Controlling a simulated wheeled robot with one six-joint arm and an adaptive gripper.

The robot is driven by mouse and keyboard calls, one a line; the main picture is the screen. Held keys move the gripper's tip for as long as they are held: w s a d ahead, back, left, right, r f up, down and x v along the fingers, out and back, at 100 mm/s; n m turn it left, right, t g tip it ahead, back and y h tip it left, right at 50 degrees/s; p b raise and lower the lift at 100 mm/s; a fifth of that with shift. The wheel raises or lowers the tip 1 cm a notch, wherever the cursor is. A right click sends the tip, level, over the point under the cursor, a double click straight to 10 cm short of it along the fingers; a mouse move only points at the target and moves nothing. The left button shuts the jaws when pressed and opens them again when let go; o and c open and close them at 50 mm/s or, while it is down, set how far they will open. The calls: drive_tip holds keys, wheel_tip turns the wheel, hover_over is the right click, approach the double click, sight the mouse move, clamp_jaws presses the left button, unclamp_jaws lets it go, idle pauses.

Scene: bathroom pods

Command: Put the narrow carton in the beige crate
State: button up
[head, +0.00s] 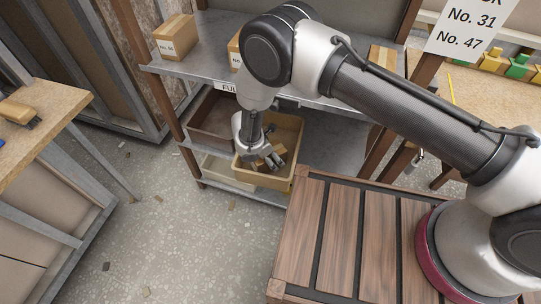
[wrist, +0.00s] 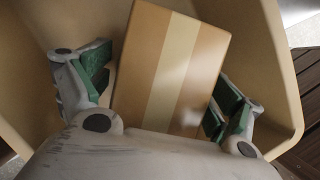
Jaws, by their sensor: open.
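A narrow brown carton (wrist: 172,65) with a paler tape band lies inside the beige crate (wrist: 266,72) in the wrist view. My gripper (wrist: 160,86) is open, with one green-padded finger on each side of the carton; a small gap shows at each side. In the head view my gripper (head: 267,161) reaches down into the beige crate (head: 263,179) on the lower shelf. There the carton (head: 279,152) is partly hidden by the fingers. The carton's lower end is hidden behind the gripper body in the wrist view.
A brown crate (head: 208,128) and a pale cream crate (head: 226,172) stand left of the beige crate. Cartons, one at the left (head: 175,36), sit on the shelf above (head: 205,66). A wooden slatted top (head: 340,235) is at the front right.

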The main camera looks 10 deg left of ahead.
drive_tip(key=v, duration=1.2)
drive_tip(key=shift+d+r, duration=0.1)
